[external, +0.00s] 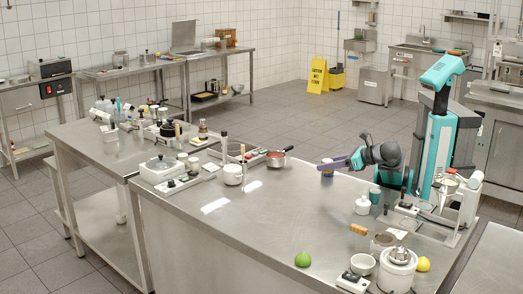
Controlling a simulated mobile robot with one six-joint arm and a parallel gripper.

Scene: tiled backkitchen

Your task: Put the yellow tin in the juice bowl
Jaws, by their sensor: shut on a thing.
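My gripper (333,165) is above the far part of the steel table, reaching left from my arm. It is shut on a small round tin (327,172), which looks yellowish and is partly hidden by the purple-grey fingers. Whether the tin clears the tabletop is hard to tell at this size. A white juicer with a bowl-like top (398,266) stands at the near right corner, and a small white bowl (363,264) is to its left. Which of the two is the juice bowl I cannot tell. Both are well apart from my gripper.
A green lime (303,259) and a yellow lemon (423,264) lie near the front. A white jar (362,205) and a teal cup (374,194) stand below my arm. The table's middle (270,215) is clear.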

